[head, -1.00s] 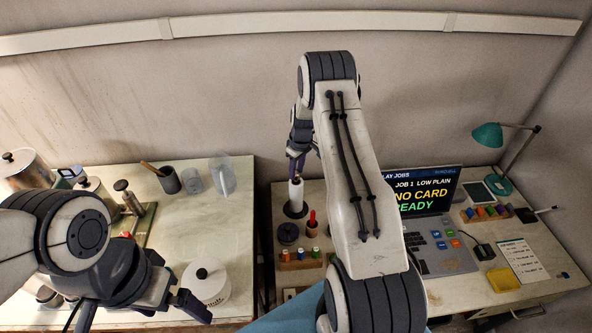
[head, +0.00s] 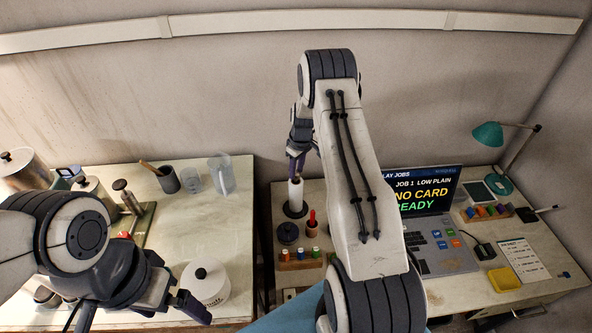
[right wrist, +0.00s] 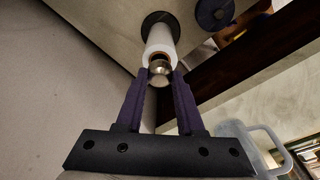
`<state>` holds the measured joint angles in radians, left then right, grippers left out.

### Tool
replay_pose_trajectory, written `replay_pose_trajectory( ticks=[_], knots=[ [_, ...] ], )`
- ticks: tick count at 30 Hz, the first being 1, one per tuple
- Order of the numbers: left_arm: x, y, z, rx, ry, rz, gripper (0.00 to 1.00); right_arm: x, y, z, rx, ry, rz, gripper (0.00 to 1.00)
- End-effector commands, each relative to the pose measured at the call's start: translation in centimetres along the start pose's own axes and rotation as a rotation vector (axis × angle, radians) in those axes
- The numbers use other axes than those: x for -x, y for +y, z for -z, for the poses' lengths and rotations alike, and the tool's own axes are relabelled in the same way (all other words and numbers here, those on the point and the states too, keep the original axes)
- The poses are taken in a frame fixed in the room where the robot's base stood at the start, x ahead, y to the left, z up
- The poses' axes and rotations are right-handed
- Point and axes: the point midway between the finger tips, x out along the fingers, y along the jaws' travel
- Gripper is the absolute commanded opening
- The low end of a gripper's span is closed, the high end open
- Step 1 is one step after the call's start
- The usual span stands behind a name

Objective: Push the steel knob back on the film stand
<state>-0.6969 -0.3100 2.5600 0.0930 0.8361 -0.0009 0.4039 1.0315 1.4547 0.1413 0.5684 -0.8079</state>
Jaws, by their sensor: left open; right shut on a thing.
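The film stand carries a white roll (head: 295,191) upright on a round dark base (head: 295,210), near the back left of the right-hand table. The roll also shows in the right wrist view (right wrist: 160,38). The steel knob (right wrist: 160,69) sits at the near end of the roll, at its brown core. My right gripper (right wrist: 162,76) is shut on the knob, with a purple finger on each side; in the head view it is above the roll, and the knob is hard to make out. My left gripper (head: 186,304) is open and empty, near the front of the left-hand table, beside a white lidded pot (head: 205,287).
A dark spool (head: 288,233), a red-handled tool (head: 312,222) and a rack of coloured spools (head: 299,255) stand close in front of the film stand. A laptop (head: 428,205) is to the right. A clear jug (head: 220,175) stands on the left-hand table. A gap separates the tables.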

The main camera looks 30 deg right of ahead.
Motion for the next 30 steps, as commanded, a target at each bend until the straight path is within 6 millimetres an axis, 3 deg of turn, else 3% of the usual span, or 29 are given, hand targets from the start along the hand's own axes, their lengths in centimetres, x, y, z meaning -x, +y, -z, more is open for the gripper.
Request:
replay_pose_trajectory(
  ticks=[30],
  knots=[
    [-0.5, -0.04, -0.03, 0.0, 0.0, 0.0, 1.0, -0.26, 0.04, -0.08, 0.0, 0.0, 0.0, 0.0]
  ],
)
